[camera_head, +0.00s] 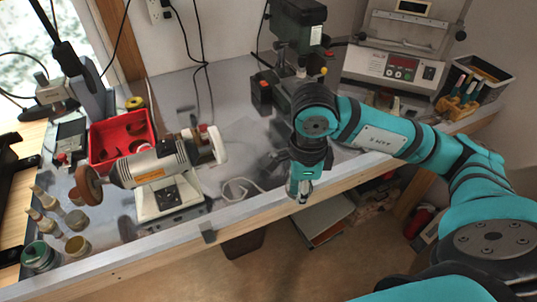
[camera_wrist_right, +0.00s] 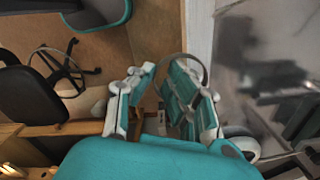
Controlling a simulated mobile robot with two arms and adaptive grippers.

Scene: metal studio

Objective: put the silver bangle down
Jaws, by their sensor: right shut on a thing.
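My right gripper (camera_head: 300,196) hangs pointing down at the front edge of the grey workbench (camera_head: 240,115). In the right wrist view my right gripper (camera_wrist_right: 164,88) is shut on the silver bangle (camera_wrist_right: 192,57). The bangle shows as a thin grey arc rising beyond the fingers; its lower part is hidden by them. In the head view I cannot make out the bangle at the fingertips. My left gripper is not in view.
A bench grinder (camera_head: 160,178) and a red bin (camera_head: 118,140) stand on the left. A drill press (camera_head: 298,35) stands behind my right arm. The bench middle is fairly clear.

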